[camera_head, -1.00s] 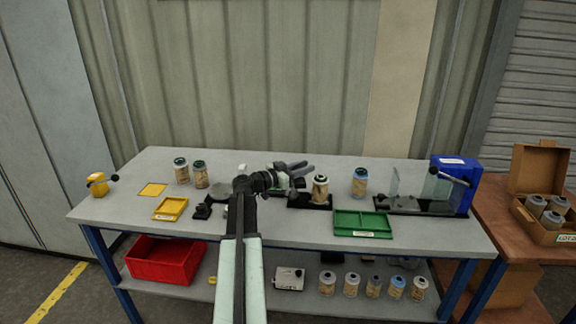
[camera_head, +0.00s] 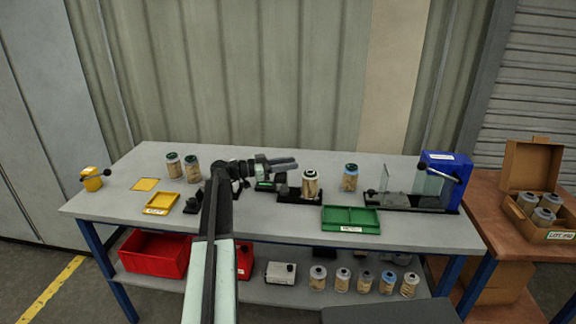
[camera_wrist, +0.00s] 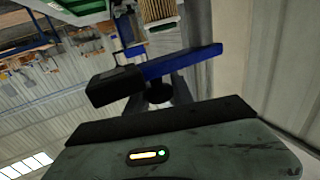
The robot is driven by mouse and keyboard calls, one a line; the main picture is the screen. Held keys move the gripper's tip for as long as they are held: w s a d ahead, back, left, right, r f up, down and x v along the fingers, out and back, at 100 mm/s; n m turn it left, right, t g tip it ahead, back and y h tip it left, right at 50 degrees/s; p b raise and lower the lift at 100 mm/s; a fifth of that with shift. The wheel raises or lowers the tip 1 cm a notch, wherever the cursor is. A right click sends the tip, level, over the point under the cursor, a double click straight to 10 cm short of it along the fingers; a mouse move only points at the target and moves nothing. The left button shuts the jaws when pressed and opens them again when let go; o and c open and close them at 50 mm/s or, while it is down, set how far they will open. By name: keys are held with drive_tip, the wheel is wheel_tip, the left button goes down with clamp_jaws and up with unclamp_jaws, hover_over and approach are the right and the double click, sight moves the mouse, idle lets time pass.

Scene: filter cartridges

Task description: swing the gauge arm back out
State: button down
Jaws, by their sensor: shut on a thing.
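In the head view my gripper (camera_head: 288,163) reaches right above the bench, its dark fingers close together beside the gauge station. A brown-and-cream cartridge (camera_head: 311,185) stands upright on a black base (camera_head: 290,196) just right of and below the fingers. In the wrist view a blue bar (camera_wrist: 182,62) with a black block (camera_wrist: 115,88) lies across the dark jaws; it looks like the gauge arm, and my gripper is shut on it. The exact contact is hidden. A pleated cartridge (camera_wrist: 158,11) shows beyond the bar. The arm's pivot cannot be made out.
A green tray (camera_head: 351,219) lies in front of the cartridge. A blue press (camera_head: 447,180) with a clear guard stands at right. A jar (camera_head: 350,177) stands behind the green tray. Two jars (camera_head: 191,168) and a yellow tray (camera_head: 161,203) are at left. The front bench edge is mostly clear.

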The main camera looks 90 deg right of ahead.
drive_tip(key=shift+s+r, duration=0.1)
drive_tip(key=shift+s, duration=0.05)
drive_tip(key=c, duration=1.1)
unclamp_jaws()
drive_tip(key=shift+s+d, duration=0.1)
drive_tip(key=shift+c, duration=0.2)
drive_tip(key=v, duration=0.7)
drive_tip(key=shift+w, duration=0.4)
